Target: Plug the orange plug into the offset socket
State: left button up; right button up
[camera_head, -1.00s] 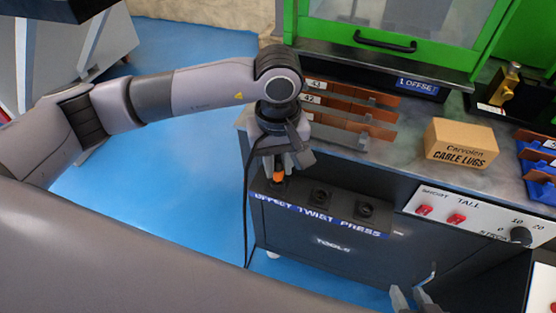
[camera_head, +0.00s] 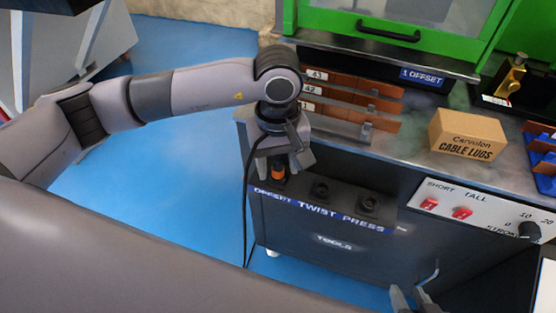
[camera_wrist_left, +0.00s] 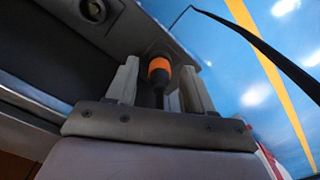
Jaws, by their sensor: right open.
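The orange plug (camera_head: 278,172) stands at the offset socket, the leftmost of the black sockets on the dark ledge, above the OFFSET label (camera_head: 272,197). In the left wrist view the plug (camera_wrist_left: 159,68) meets the socket, its dark tail pointing back toward my gripper. How deep it sits is hard to tell. My left gripper (camera_head: 283,164) is just above the plug. Its fingers, also in the left wrist view (camera_wrist_left: 160,88), stand apart on either side with gaps to the plug. My right gripper (camera_head: 414,298) is open and empty at the bottom edge.
The twist socket (camera_head: 321,190) and press socket (camera_head: 369,204) look empty. A black cable (camera_head: 246,205) hangs left of the cabinet. Behind are a busbar rack (camera_head: 345,105), a cable lugs box (camera_head: 467,135) and the green machine (camera_head: 420,45). A switch panel (camera_head: 480,210) is at right.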

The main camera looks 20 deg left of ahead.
pick_arm(q)
jog(key=shift+r+p, duration=0.3)
jog(key=shift+r, duration=3.3)
